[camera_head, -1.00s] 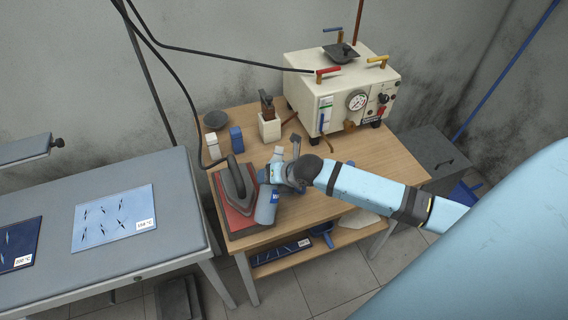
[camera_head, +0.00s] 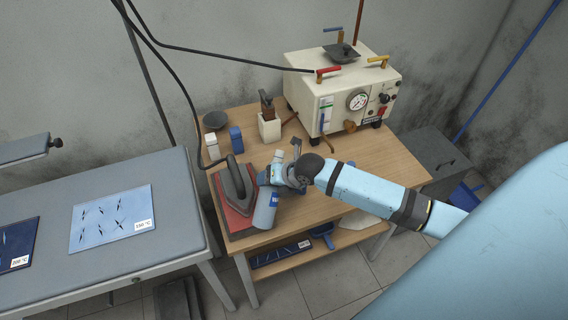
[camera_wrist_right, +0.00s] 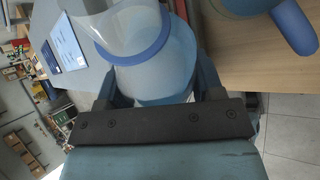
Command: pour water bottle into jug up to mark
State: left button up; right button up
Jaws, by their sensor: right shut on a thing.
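My right gripper (camera_head: 284,176) is over the front left of the wooden table and is shut on the bottle. In the right wrist view the bottle (camera_wrist_right: 155,75) is a wide pale blue cylinder with a clear part and a dark blue ring, between the fingers. In the head view the gripper hides much of it. A light blue vessel (camera_head: 265,212), apparently the jug, is just below the gripper near the front edge. I cannot tell whether the two touch, nor see the water level or the mark. My left gripper is not in view.
A dark iron (camera_head: 236,186) on a red pad stands close left of the vessel. A cream machine with a gauge (camera_head: 330,95) fills the table's back right. Blue and white blocks (camera_head: 236,139) stand behind. A grey table (camera_head: 170,185) is at left.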

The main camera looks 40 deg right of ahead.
aim_at(272, 190)
jog(key=shift+f, duration=0.25)
jog(key=shift+s+a+f+m+g+y+b, duration=0.15)
jog(key=shift+a+f+m+g+y+b, duration=0.2)
jog(key=shift+f+b, duration=0.3)
jog(key=shift+s+f+m+g+y+b, duration=0.15)
jog(key=shift+f+g+y+b, duration=0.25)
jog(key=shift+f+b, duration=0.25)
dwell(0.6)
jog(key=shift+r+y+p, duration=0.3)
jog(key=shift+y+p, duration=0.05)
jog(key=shift+p, duration=0.05)
jog(key=shift+a+r+m, duration=0.1)
jog(key=shift+r+m, duration=0.05)
jog(key=shift+m, duration=0.15)
jog(key=shift+r+g+y+p, duration=0.25)
jog(key=shift+g+y+p, duration=0.05)
jog(key=shift+g+p, duration=0.1)
dwell(0.3)
jog(key=shift+w+d+r+m+g+y+b, duration=0.25)
jog(key=shift+d+r+m+y+b, duration=0.15)
jog(key=shift+r+y, duration=0.2)
dwell(1.3)
jog(key=shift+r+g+y, duration=0.3)
jog(key=shift+r+y, duration=0.1)
dwell(2.2)
